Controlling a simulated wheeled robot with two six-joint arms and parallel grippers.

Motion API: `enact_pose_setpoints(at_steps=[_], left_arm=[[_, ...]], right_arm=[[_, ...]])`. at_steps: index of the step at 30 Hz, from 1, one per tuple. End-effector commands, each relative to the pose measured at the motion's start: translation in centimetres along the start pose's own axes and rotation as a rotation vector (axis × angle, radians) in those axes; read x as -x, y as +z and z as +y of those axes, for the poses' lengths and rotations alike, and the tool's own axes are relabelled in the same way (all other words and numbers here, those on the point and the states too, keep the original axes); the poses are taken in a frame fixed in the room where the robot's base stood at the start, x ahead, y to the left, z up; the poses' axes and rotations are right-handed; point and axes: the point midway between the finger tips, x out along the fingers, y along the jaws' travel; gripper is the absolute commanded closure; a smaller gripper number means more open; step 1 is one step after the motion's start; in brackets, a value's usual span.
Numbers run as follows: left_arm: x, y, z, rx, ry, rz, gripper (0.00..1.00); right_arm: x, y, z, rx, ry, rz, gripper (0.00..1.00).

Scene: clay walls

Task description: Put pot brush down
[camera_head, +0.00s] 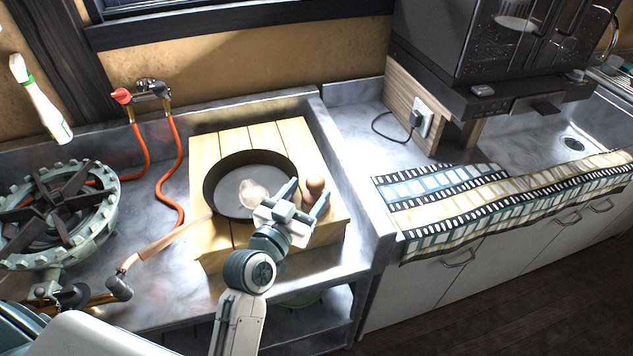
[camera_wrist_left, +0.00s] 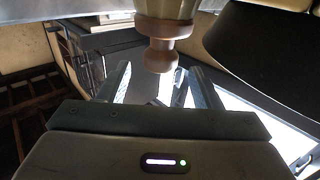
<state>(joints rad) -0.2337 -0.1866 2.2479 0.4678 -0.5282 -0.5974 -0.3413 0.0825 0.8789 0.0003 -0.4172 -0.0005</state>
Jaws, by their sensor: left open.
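The pot brush, a small brown wooden knob-shaped thing (camera_head: 315,184), stands on the wooden board (camera_head: 205,150), just right of the black frying pan (camera_head: 215,178). In the left wrist view its turned wooden handle and knob (camera_wrist_left: 160,45) show large at top centre, beyond and between the fingers. My left gripper (camera_head: 306,196) is open, with its fingertips close to the brush and its fingers apart. I cannot tell whether they touch it. The brush's lower part is partly hidden by the gripper. My right gripper is not in view.
The pan's handle (camera_head: 165,243) sticks out over the board's left edge. A pale pinkish thing (camera_head: 253,193) lies in the pan. A gas burner (camera_head: 50,215) and red hose (camera_head: 175,160) are at left. A patterned cloth (camera_head: 450,205) covers the right counter's edge.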

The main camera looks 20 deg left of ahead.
Motion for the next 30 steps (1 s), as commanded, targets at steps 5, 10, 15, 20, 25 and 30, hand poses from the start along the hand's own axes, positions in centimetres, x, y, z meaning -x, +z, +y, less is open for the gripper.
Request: enact_pose_setpoints(at_steps=[5, 10, 15, 20, 25, 30], left_arm=[[3.6, 0.3, 0.0, 0.000, 0.001, -0.002, 0.42], [5.3, 0.1, 0.0, 0.000, 0.000, 0.000, 0.42], [5.9, 0.0, 0.0, 0.000, 0.001, 0.000, 0.42], [5.9, 0.0, 0.0, 0.000, 0.001, 0.000, 0.42], [5.8, 0.0, 0.0, 0.000, 0.001, 0.000, 0.42], [5.8, 0.0, 0.0, 0.000, 0.001, 0.000, 0.42]], right_arm=[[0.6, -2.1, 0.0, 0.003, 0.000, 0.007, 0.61], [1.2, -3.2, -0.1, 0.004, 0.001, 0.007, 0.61], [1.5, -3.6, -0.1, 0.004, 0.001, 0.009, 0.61], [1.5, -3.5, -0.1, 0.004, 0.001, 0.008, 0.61], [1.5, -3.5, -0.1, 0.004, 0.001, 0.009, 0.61], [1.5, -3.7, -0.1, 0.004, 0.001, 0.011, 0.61]])
